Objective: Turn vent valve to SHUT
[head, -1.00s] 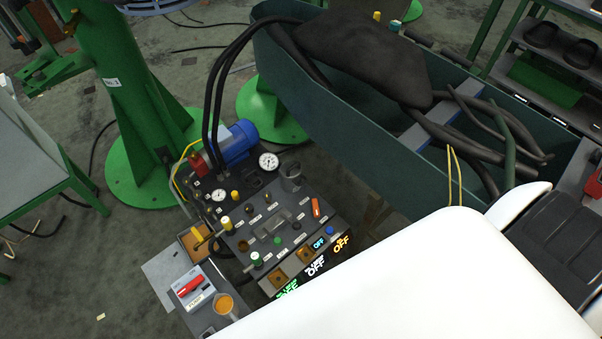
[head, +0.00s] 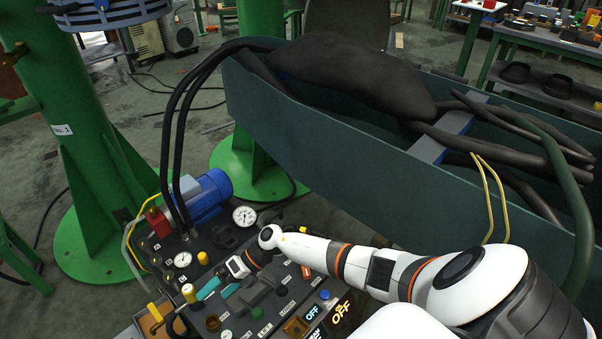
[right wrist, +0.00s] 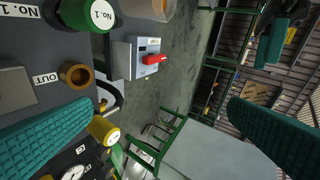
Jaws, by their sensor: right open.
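The control panel (head: 262,300) stands in front of the green trough. I cannot tell which fitting is the vent valve, as most labels are too small to read. My right gripper (head: 212,294) is open and empty over the panel's left part, its teal fingers pointing left. A yellow-capped knob (head: 189,293) is just beyond the fingertips; a yellow knob also shows near the left finger in the right wrist view (right wrist: 103,130). There, a brass port (right wrist: 75,75) and a green knob marked No.1 (right wrist: 90,14) are nearby. My right arm hides part of the panel. My left gripper is out of view.
Two dial gauges (head: 244,216) and a blue motor (head: 205,198) sit at the panel's back. Black hoses (head: 178,150) rise behind it. A green column (head: 85,150) stands left and the trough (head: 330,140) behind. A red-lever switch (right wrist: 153,58) sits beside the panel.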

